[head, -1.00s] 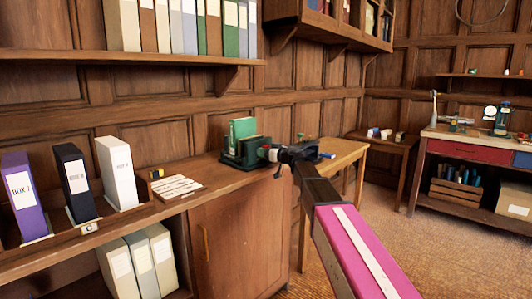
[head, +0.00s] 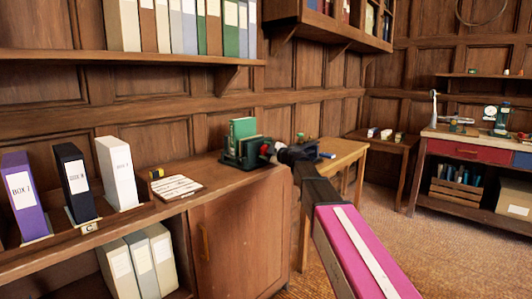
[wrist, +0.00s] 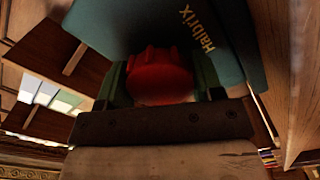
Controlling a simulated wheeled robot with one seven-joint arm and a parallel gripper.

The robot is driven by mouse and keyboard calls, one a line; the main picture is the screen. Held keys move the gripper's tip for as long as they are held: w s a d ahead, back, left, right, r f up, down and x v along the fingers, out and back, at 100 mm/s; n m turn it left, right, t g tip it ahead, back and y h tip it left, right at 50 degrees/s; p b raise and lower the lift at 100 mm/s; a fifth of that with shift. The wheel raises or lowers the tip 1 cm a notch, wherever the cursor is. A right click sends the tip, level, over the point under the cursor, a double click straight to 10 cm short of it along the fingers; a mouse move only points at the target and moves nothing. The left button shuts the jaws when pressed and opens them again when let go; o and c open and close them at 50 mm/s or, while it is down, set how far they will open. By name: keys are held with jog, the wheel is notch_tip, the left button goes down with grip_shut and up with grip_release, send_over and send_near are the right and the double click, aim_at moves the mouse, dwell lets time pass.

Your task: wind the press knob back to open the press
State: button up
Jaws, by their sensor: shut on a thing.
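The green press (head: 232,160) stands at the right end of the wooden counter, with green books (head: 242,128) upright in it. Its red knob (head: 266,149) is on the side facing my gripper (head: 276,151). My gripper is shut on the knob, with the arm reaching in from the lower right. In the wrist view the ridged red knob (wrist: 160,75) shows just beyond my gripper (wrist: 163,103). Teal material with gold "Halbrix" lettering (wrist: 160,25) is behind it. The fingertips' far sides and the press screw are hidden.
Labelled cards (head: 176,187) lie on the counter left of the press. Box files in purple (head: 22,195), black and white stand further left. A shelf (head: 130,57) runs above. A small wooden table (head: 345,152) stands behind my arm.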

jog(key=shift+n, duration=1.1)
jog(key=o, duration=0.9)
jog(key=v, duration=0.9)
